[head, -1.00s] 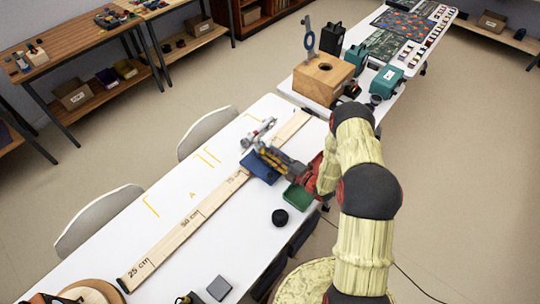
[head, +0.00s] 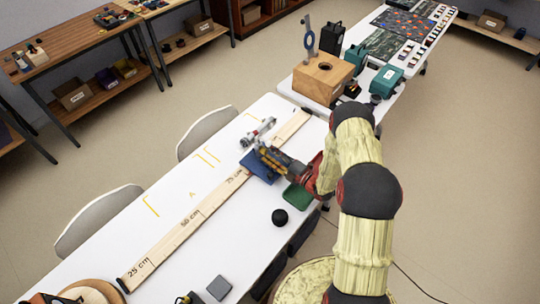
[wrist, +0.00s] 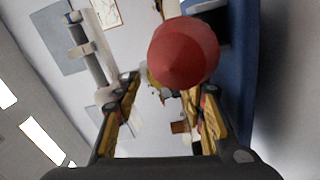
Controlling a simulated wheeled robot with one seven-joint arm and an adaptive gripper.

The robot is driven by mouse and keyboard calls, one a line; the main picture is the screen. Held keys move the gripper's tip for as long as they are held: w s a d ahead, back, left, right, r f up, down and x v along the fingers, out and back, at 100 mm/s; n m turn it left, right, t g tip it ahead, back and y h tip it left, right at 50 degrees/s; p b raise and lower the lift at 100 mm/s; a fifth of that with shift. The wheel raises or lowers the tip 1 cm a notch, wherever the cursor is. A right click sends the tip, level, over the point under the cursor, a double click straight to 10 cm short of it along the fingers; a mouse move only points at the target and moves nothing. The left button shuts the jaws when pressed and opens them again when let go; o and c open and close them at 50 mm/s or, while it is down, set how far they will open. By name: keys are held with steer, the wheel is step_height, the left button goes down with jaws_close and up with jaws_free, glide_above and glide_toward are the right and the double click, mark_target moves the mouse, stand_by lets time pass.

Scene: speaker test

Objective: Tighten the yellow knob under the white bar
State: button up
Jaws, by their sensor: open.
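My gripper (wrist: 168,88) is open, with its two yellow-orange fingers apart and nothing clearly between them. In the head view my gripper (head: 262,152) is low over the white table, above the blue block and beside a grey-white fixture (head: 258,131). In the wrist view a grey-white bar with a clamp-like collar (wrist: 88,50) stands left of the fingers. A red cone-shaped piece (wrist: 184,52) is close to the camera, in front of the right finger. I cannot make out the yellow knob in either view.
A blue block (head: 260,168) and a green tray (head: 298,196) lie by my gripper. A long wooden ruler (head: 190,223) runs along the white table (head: 150,185). A black round piece (head: 279,217) is nearer. A wooden box (head: 322,77) stands beyond.

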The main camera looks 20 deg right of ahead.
steer(key=v, duration=1.2)
stand_by(0.3)
steer(key=s+a+r+n+g+y, duration=0.1)
steer(key=s+a+r+n+g, duration=0.2)
steer(key=a+r+n+g, duration=0.35)
steer(key=s+a+r+n+g+y+b, duration=0.1)
steer(key=s+a+r+n+g, duration=0.25)
steer(key=r+n, duration=0.6)
steer(key=s+a+r+n+g+y, duration=0.15)
steer(key=a+r+n+g, duration=0.25)
steer(key=a+r+n, duration=0.4)
steer(key=s+d+r+n+h+b, duration=0.1)
steer(key=s+d+r+n+h, duration=0.2)
steer(key=s+n, duration=0.35)
steer(key=s+r+n+h, duration=0.3)
steer(key=s+n+h, duration=0.25)
steer(key=n, duration=0.25)
steer(key=s+d+r+n+t+h, duration=0.4)
steer(key=s+d+r+n+h, duration=0.1)
steer(key=n, duration=0.6)
step_height(320, 180, up, 3)
steer(key=shift+s+d+r+t+b, duration=0.15)
steer(key=shift+s+d+t+b, duration=0.25)
steer(key=shift+d, duration=0.55)
